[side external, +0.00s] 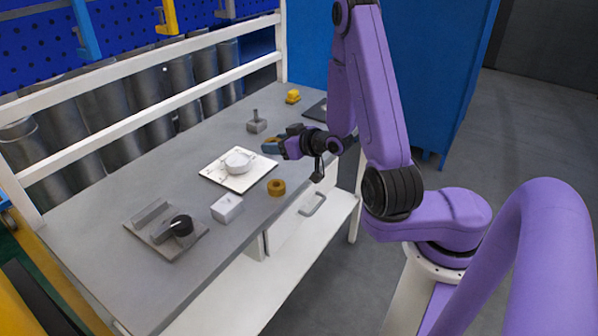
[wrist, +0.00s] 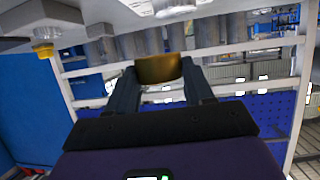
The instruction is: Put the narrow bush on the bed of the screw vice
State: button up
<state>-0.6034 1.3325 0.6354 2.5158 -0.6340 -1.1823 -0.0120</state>
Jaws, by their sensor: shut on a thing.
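My gripper (side external: 274,147) is above the grey bench, near its right edge, pointing left. It is shut on a brass-coloured bush (wrist: 159,68), which sits between the two fingertips in the wrist view; only a small part shows in the side view. A second brass ring-shaped bush (side external: 276,187) lies on the bench below and in front of my gripper. I cannot tell from size which is the narrow one. The screw vice (side external: 150,213), a grey base with a raised jaw and a black round part, stands at the near left. Its bed looks empty.
A white plate with a round white flanged part (side external: 238,161) lies between gripper and vice. A pale block (side external: 227,208) stands right of the vice. A grey block with a post (side external: 256,122) and a yellow part (side external: 292,96) stand farther back. A white rail borders the far side.

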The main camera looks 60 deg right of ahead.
jog(key=m+h, duration=0.1)
send_over(304, 170)
jog(key=shift+s+f, duration=0.1)
jog(key=shift+f, duration=0.15)
jog(key=shift+f, duration=0.1)
jog(key=shift+f, duration=4.7)
jog(key=shift+f, duration=0.25)
jog(key=o, duration=1.3)
jog(key=shift+c, duration=0.2)
jog(key=v, duration=0.6)
jog(key=shift+o, duration=0.5)
jog(key=shift+v, duration=0.75)
